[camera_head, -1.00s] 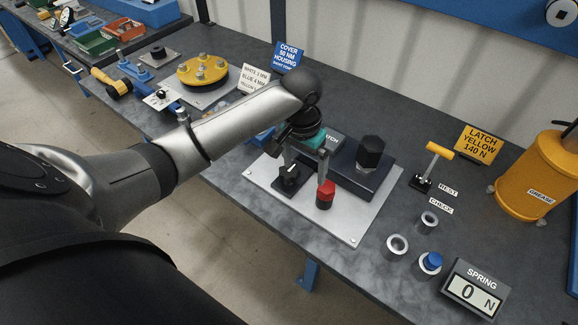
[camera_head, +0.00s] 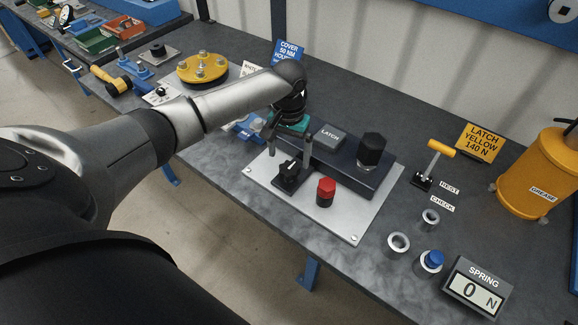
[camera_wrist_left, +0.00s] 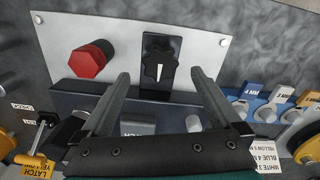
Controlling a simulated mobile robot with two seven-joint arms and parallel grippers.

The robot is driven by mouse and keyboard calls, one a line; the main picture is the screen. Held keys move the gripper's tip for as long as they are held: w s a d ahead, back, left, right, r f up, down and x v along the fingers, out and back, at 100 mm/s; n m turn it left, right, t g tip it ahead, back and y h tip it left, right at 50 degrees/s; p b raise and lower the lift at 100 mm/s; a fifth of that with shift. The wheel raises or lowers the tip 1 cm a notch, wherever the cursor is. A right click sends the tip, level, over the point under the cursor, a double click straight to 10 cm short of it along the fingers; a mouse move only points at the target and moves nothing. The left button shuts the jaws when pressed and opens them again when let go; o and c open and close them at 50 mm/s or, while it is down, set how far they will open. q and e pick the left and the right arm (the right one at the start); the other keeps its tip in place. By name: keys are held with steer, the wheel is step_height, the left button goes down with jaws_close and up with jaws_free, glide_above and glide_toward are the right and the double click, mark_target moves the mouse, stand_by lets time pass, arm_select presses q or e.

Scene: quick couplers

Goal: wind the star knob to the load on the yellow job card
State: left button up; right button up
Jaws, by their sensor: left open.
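The black star knob (camera_head: 290,168) with a white pointer line stands on a black block on the grey plate; it also shows in the left wrist view (camera_wrist_left: 158,66). My left gripper (camera_head: 288,157) is open and empty, its two fingers spread about the knob's width. In the left wrist view the fingertips (camera_wrist_left: 159,76) lie to either side of the knob's near edge; contact cannot be told. The yellow job card (camera_head: 480,143) reads LATCH YELLOW 140 N. The SPRING display (camera_head: 476,288) reads 0 N. My right gripper is not in view.
A red hex knob (camera_head: 326,191) stands close right of the star knob. Behind are a dark housing with a LATCH button (camera_head: 329,137) and a black hex post (camera_head: 371,150). A yellow-handled lever (camera_head: 432,163), several rings and a grease can (camera_head: 542,175) stand at right.

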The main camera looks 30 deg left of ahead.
mark_target(289, 169)
arm_select(q)
step_height(289, 169, down, 5)
steer(key=shift+b, duration=0.3)
steer(key=c, duration=1.4)
steer(key=shift+o, duration=0.2)
